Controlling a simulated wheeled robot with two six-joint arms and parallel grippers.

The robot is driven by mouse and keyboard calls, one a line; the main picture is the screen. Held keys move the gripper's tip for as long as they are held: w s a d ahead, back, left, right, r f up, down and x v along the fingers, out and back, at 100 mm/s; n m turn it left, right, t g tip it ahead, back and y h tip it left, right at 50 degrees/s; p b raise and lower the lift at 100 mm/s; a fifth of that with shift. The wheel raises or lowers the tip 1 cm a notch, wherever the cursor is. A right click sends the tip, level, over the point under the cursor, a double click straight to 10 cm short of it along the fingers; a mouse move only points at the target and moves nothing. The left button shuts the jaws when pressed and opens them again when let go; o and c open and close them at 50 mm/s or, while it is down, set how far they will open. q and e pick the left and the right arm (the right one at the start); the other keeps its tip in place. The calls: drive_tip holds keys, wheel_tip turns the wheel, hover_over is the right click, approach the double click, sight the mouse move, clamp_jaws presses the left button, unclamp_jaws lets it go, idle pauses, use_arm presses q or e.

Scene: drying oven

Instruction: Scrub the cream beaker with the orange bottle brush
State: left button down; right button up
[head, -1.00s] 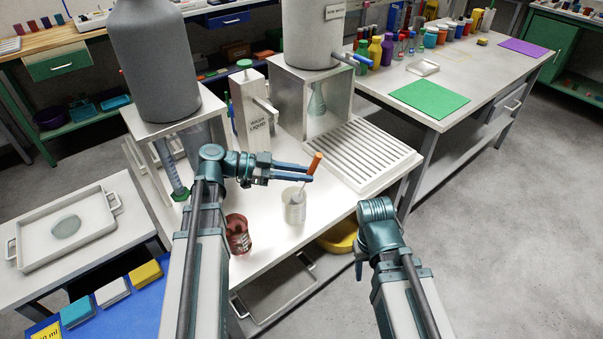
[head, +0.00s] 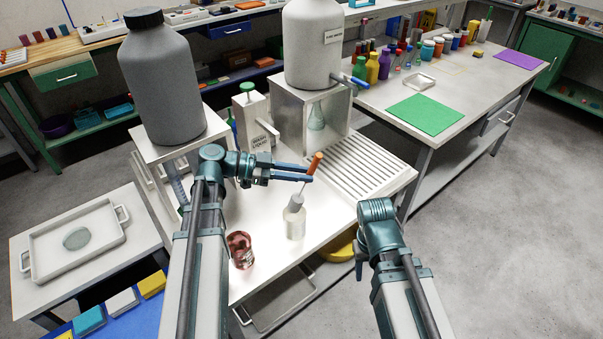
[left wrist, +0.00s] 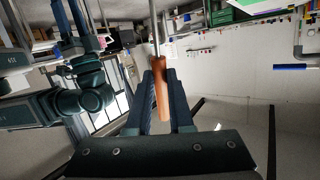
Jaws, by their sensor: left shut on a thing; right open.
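My left gripper (head: 308,174) is shut on the orange handle of the bottle brush (head: 315,163). The handle also shows between the fingers in the left wrist view (left wrist: 160,88). The brush tilts, with its pale grey bristle head down and to the left. The cream beaker (head: 295,228) stands upright on the white bench below it. The bristle head shows mostly above the beaker's rim. Whether its lower end is still inside the mouth I cannot tell. My right gripper (head: 358,266) is open and empty, to the right of the bench's front edge, mostly hidden by its own wrist.
A reddish beaker (head: 241,251) stands left of the cream one, near the bench's front edge. A white wash liquid dispenser (head: 254,128), a ribbed draining rack (head: 362,160) and a large grey bottle (head: 162,80) stand behind. A tray (head: 110,238) lies on the left table.

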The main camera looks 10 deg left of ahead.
use_arm(q)
drive_tip(key=shift+r+p, duration=1.3)
drive_tip(key=shift+r, duration=0.35)
drive_tip(key=shift+r, duration=0.1)
wheel_tip(320, 180, up, 13)
drive_tip(key=m+g+y+p, duration=0.4)
drive_tip(key=m+y+p, duration=0.5)
drive_tip(key=p, duration=2.1)
drive_tip(key=shift+y+p, duration=0.3)
drive_tip(key=shift+y, duration=2.7)
